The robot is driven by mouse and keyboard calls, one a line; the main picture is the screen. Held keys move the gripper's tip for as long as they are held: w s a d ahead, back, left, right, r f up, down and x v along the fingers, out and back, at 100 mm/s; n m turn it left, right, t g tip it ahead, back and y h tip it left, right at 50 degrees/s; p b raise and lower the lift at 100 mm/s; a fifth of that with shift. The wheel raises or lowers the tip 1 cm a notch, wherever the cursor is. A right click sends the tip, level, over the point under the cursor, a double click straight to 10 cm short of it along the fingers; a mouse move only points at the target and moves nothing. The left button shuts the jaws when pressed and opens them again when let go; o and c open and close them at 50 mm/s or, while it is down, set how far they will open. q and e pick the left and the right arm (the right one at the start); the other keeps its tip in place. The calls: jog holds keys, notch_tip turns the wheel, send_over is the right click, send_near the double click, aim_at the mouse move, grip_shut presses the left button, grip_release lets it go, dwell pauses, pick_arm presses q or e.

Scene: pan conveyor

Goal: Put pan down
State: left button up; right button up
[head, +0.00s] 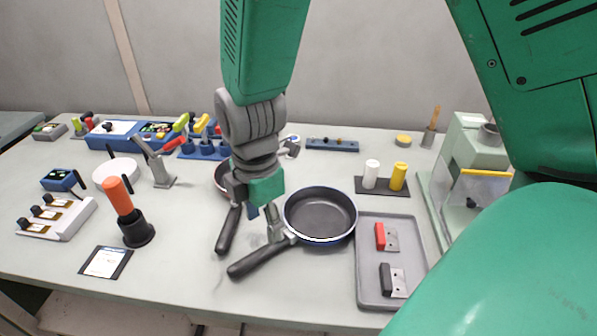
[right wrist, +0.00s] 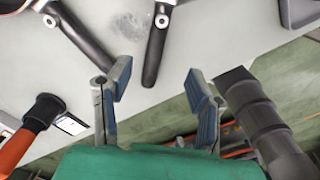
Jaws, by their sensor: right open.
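A dark pan (head: 320,213) with a blue-edged rim lies flat on the table, its black handle (head: 258,261) towards the front left. A second pan (head: 222,177) is mostly hidden behind my right gripper (head: 262,215); its black handle (head: 228,230) points forward. In the head view the gripper overlaps the space between the pans, near the first pan's handle. In the right wrist view the gripper (right wrist: 157,84) is open, its blue-padded fingers apart and holding nothing. Two handles show beyond it, one at left (right wrist: 85,38) and one at centre (right wrist: 155,48). My left gripper is not in view.
A grey tray (head: 372,287) with red and black parts lies right of the pan. An orange-handled tool (head: 119,197) stands in a black holder at left. A dark square card (head: 105,262) lies in front of it. The table's front middle is clear.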

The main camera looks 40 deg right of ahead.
aim_at(272, 247)
jog(key=f, duration=0.1)
jog(key=d+f, duration=0.1)
jog(key=f, duration=0.2)
jog(key=shift+d+f+b, duration=0.1)
jog(key=shift+d+b, duration=0.25)
jog(key=shift+d, duration=0.05)
jog(key=shift+d+f, duration=0.2)
jog(key=shift+d, duration=0.05)
jog(key=f, duration=0.1)
jog(key=a+f, duration=0.1)
jog(key=f, duration=0.1)
jog(key=f+b, duration=0.1)
jog(key=shift+w+a+f, duration=0.15)
jog(key=shift+w, duration=0.15)
jog(key=shift+a+f, duration=0.2)
jog(key=shift+a, duration=0.15)
jog(key=shift+d, duration=0.35)
jog(key=shift+c, duration=0.5)
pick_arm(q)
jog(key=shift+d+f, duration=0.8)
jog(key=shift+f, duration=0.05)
pick_arm(e)
jog(key=shift+d+f, duration=0.1)
jog(key=shift+d, duration=0.3)
grip_shut()
